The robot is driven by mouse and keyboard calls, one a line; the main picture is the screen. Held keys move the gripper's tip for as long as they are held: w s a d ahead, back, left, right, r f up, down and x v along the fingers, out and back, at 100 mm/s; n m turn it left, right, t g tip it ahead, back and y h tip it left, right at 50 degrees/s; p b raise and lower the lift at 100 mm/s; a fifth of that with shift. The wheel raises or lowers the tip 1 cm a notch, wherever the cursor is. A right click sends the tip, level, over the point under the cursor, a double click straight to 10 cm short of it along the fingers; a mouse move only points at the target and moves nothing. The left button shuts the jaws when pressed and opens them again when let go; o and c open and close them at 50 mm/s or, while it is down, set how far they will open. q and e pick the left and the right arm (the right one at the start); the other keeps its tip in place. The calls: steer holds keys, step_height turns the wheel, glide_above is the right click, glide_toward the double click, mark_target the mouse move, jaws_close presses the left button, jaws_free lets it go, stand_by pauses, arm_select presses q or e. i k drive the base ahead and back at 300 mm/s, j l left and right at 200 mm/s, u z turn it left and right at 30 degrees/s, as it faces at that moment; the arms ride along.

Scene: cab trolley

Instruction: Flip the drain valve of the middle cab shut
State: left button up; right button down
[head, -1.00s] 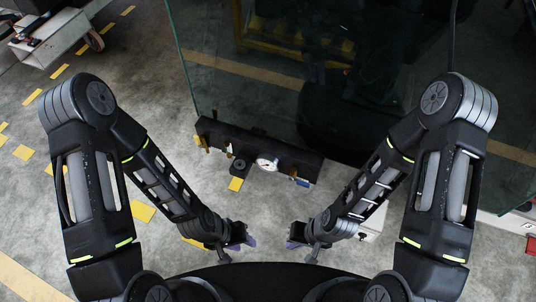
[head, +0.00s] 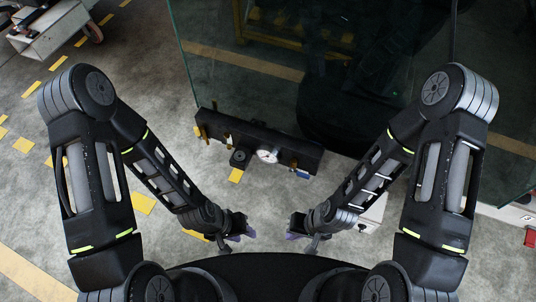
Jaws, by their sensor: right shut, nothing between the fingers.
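A black bar (head: 226,124) runs along the lower edge of a dark glass pane (head: 215,70). It carries brass fittings (head: 203,131), a round white gauge (head: 268,156) and a small blue part (head: 302,174). I cannot tell which fitting, if any, is the middle cab's drain valve, or how its lever stands. My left gripper (head: 246,233) is below the bar, apart from it; its jaws are too small and dark to read. My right gripper (head: 290,233) is also below the bar, shut and empty, facing the left one across a small gap.
A wheeled trolley (head: 48,38) stands at the upper left. A pale box (head: 372,215) is partly hidden behind my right forearm. A red item (head: 530,237) lies at the right edge. The grey floor (head: 150,75) with yellow marks is open on the left.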

mark_target(196, 129)
steer(key=k+l+u, duration=0.1)
steer(key=u, duration=0.3)
steer(key=k+u, duration=0.15)
steer(key=u, duration=0.2)
steer(key=l, duration=0.05)
